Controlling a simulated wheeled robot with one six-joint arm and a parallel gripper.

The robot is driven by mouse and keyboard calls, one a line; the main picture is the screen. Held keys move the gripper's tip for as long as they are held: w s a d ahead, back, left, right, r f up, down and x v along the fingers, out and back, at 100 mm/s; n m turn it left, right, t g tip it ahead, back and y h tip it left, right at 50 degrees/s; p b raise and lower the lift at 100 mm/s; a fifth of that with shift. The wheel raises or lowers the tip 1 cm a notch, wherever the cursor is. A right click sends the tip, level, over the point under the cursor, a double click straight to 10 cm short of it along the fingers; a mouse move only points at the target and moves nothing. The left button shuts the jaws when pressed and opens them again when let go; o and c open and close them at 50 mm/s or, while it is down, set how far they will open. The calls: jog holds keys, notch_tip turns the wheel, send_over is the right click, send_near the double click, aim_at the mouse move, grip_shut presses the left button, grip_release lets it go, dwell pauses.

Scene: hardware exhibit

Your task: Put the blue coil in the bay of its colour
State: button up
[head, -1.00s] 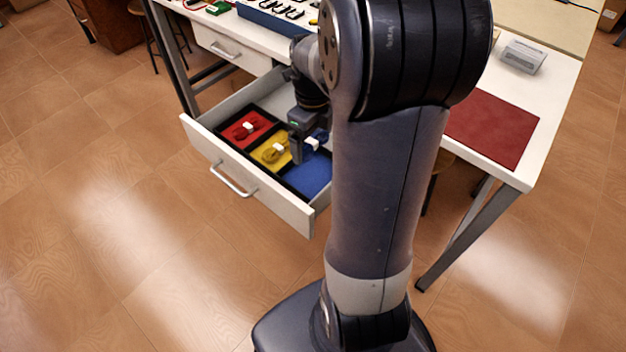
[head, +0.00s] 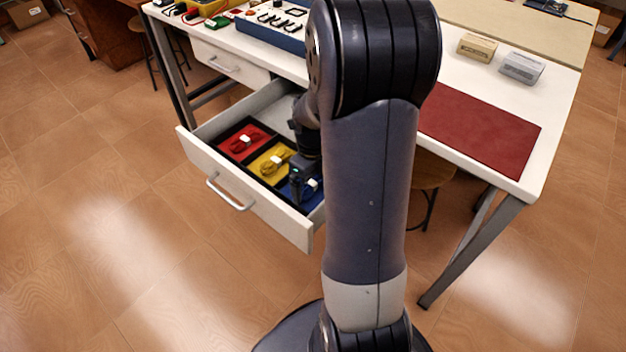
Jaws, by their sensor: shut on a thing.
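The open drawer (head: 232,174) holds a tray with red, yellow and blue bays. The blue bay (head: 287,191) is the one nearest my arm and is partly hidden by my gripper. My gripper (head: 298,200) points down into the blue bay and is shut on the blue coil (head: 311,186), whose pale band shows beside the jaws. The coil is low in or just over the blue bay; I cannot tell whether it touches the floor. A red coil (head: 246,140) lies in the red bay and a yellow coil (head: 276,163) lies in the yellow bay.
The white workbench (head: 481,90) stands above the drawer. On it are a red mat (head: 478,128), a grey box (head: 522,67), a tan box (head: 477,47) and a blue case (head: 270,37). A closed drawer (head: 228,62) is at the left. A stool (head: 432,175) stands under the bench.

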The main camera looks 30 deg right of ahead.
aim_at(313, 183)
jog(key=shift+f, duration=0.1)
jog(key=o, duration=0.7)
notch_tip(313, 183, up, 12)
jog(key=p, duration=0.2)
jog(key=shift+p, duration=0.35)
